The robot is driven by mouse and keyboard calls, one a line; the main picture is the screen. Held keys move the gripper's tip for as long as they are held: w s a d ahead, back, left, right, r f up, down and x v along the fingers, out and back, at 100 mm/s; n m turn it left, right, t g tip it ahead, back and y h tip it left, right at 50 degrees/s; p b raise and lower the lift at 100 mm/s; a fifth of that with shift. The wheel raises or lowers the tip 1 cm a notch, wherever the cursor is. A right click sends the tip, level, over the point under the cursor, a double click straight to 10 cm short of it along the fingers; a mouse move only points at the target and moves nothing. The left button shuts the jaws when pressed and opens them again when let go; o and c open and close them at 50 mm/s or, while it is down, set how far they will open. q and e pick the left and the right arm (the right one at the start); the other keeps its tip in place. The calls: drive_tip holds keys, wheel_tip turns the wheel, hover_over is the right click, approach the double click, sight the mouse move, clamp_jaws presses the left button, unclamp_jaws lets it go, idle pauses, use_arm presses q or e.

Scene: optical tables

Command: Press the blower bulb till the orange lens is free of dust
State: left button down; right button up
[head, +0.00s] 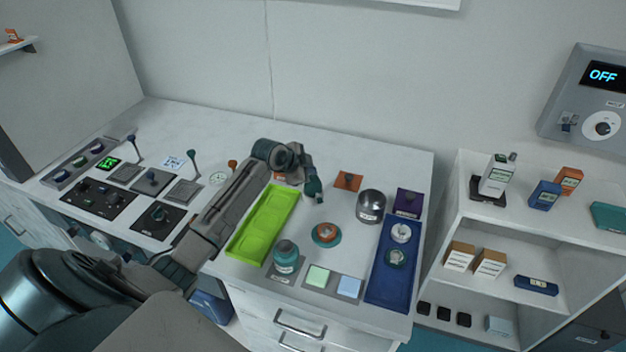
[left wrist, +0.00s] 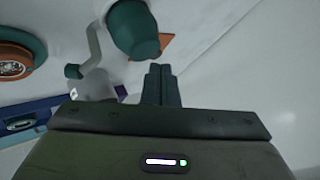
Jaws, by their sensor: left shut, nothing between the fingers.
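The teal blower bulb (head: 314,187) shows just beyond the end of my left arm in the head view. In the left wrist view the bulb (left wrist: 133,28) has a bent pale tube and a small teal tip. My left gripper (head: 306,172) is beside the bulb. Its fingers (left wrist: 160,72) are shut and empty, close to the bulb's end; I cannot tell whether they touch. The orange lens (head: 326,233) sits in a teal round holder in front of the bulb. It also shows in the left wrist view (left wrist: 14,66), with pale specks on its face. My right gripper is out of view.
A lime green tray (head: 262,222) lies beside my left arm. A teal jar (head: 286,258) stands in front, a silver dome (head: 371,205) to the right, and a blue tray (head: 390,285) with round pieces beyond. An orange pad (head: 348,180) lies behind.

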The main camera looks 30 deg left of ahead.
sight(313, 183)
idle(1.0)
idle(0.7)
use_arm(q)
drive_tip(key=shift+f, duration=0.15)
drive_tip(key=shift+f, duration=0.3)
drive_tip(key=shift+f+b, duration=0.25)
drive_tip(key=shift+b, duration=0.1)
drive_tip(key=shift+f+b, duration=0.35)
drive_tip(key=shift+f, duration=0.35)
idle(0.6)
idle(0.4)
